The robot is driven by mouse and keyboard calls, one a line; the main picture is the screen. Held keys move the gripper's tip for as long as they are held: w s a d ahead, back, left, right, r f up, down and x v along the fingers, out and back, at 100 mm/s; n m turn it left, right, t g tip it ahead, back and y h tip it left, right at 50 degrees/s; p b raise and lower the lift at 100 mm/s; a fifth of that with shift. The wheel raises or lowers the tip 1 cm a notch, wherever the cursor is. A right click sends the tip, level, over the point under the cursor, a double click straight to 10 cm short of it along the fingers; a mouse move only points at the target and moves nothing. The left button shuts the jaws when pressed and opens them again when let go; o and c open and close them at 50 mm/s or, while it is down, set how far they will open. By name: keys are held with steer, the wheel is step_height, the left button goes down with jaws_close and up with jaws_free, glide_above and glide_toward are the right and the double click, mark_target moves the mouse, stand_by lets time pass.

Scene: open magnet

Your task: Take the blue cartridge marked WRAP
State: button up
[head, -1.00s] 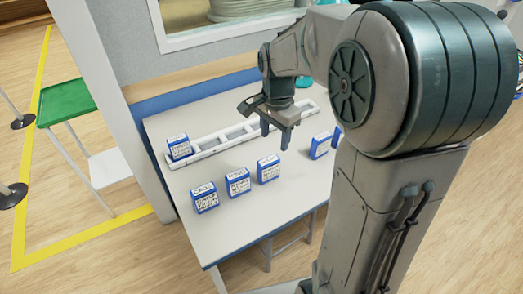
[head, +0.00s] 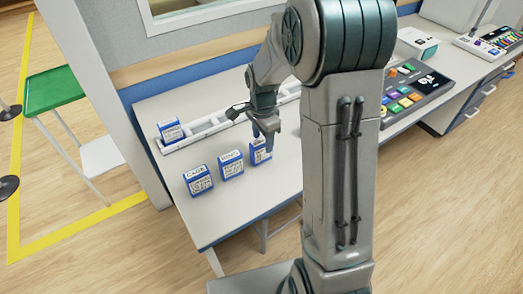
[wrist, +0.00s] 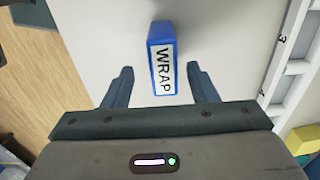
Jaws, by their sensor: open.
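The blue cartridge marked WRAP (wrist: 163,62) is upright on the table in the wrist view, its white label readable and running down the picture. My gripper (wrist: 161,82) is open, with one finger on each side of it and a gap at both sides. In the head view my gripper (head: 266,131) points down at the right-hand cartridge of the visible row (head: 259,152), which seems to be this one. Its label is too small to read there and a finger partly covers it. I cannot tell how high the fingertips are above the table.
Two more blue cartridges stand to the left (head: 198,181) (head: 231,165). Another sits in the white slotted rack (head: 205,129) behind the row. A console with coloured buttons (head: 410,92) is at the right. My arm hides the table's right part.

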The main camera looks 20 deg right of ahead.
mark_target(261, 151)
steer(key=f, duration=0.4)
steer(key=shift+w+a+f, duration=0.1)
steer(key=shift+w+a, duration=0.05)
steer(key=shift+a, duration=0.05)
steer(key=c, duration=1.1)
